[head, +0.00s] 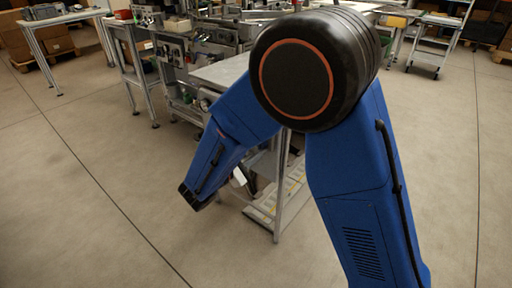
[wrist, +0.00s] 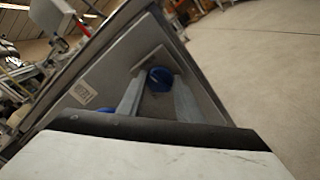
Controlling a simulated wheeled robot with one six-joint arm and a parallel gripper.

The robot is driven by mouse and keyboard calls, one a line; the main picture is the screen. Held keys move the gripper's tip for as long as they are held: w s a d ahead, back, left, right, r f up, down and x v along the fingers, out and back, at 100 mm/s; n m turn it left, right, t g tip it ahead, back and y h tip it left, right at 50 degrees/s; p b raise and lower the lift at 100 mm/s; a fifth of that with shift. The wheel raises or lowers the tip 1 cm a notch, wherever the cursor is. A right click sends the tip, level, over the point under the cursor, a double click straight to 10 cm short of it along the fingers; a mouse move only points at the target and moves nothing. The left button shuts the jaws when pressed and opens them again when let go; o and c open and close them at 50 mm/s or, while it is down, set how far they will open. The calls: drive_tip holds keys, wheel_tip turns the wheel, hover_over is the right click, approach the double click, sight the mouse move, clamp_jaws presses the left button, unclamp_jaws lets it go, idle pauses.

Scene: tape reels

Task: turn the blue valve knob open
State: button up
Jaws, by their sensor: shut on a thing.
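The blue valve knob (wrist: 159,82) shows in the wrist view on a grey panel (wrist: 118,75), between the tips of my gripper's two pale fingers. My gripper (wrist: 163,77) is shut on the knob, with one finger on either side of it. The front of the knob faces me, and how far it is turned cannot be told. In the head view my blue arm reaches down beside the workbench, and the knob is hidden there.
A second blue part (wrist: 105,110) shows low on the panel, partly hidden behind my wrist. A white label (wrist: 83,93) is on the panel. A metal workbench (head: 222,70) with machinery stands behind my arm. Open floor (head: 80,190) lies to the left.

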drive_tip(key=shift+m, duration=0.8)
drive_tip(key=shift+f, duration=0.1)
drive_tip(key=o, duration=1)
drive_tip(key=shift+o, duration=0.2)
drive_tip(key=shift+s, duration=0.1)
drive_tip(key=v, duration=1.7)
drive_tip(key=shift+s+a, duration=0.1)
drive_tip(key=shift+a, duration=0.05)
